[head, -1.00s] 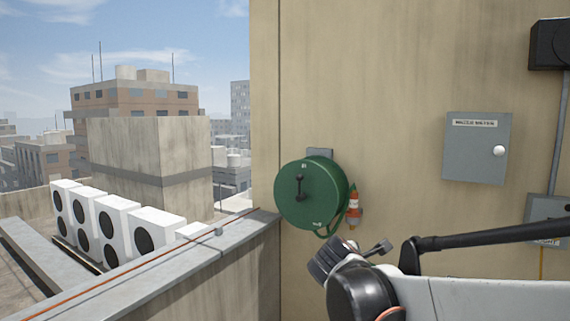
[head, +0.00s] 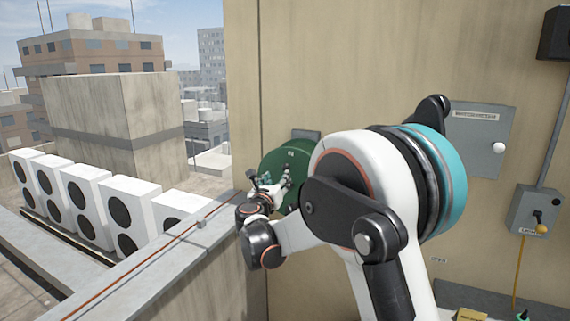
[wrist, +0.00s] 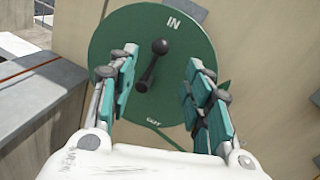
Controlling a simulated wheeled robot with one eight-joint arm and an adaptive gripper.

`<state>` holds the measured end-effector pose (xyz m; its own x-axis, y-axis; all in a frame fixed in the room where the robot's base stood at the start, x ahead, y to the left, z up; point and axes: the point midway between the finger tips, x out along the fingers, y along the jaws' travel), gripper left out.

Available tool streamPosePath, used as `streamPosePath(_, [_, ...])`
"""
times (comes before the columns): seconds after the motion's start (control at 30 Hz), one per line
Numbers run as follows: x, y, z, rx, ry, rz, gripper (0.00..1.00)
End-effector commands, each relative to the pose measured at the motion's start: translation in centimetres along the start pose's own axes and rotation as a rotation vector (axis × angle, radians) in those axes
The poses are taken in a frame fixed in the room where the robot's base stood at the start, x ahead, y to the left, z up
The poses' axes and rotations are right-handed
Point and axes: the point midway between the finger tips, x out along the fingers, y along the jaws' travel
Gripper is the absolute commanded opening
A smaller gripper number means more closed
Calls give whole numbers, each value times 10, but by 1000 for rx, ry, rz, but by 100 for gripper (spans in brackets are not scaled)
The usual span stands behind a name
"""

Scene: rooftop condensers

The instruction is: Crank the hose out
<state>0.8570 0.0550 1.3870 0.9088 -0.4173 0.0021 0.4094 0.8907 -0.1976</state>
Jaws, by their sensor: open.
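The green hose reel (head: 282,160) is mounted on the beige wall, partly hidden by my arm in the head view. In the wrist view its round face (wrist: 118,40) carries the word IN near the top and small lettering near the bottom. A black crank handle (wrist: 148,70) with a round knob stands on the face, tilted, its knob up and to the right. My gripper (wrist: 163,88) is open, its teal-padded fingers on either side of the crank in the picture. I see no finger touching the crank. The hose end and nozzle are hidden behind my arm in the head view.
A grey-capped parapet (head: 165,262) with a thin orange line runs at the left of the reel. White condensers (head: 88,205) stand beyond it. A grey wall box (head: 478,140) and a switch box (head: 536,211) with a yellow cable are at the right.

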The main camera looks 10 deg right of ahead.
Motion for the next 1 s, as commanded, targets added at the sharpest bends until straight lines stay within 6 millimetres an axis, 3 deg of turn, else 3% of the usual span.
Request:
streamPosePath(0.6, [110, -2, -1, 5, 2, -2, 46])
streamPosePath(0.8, [126, -1, -1, 5, 2, -2, 46])
streamPosePath(1.0, [128, -1, -1, 5, 2, -1, 46])
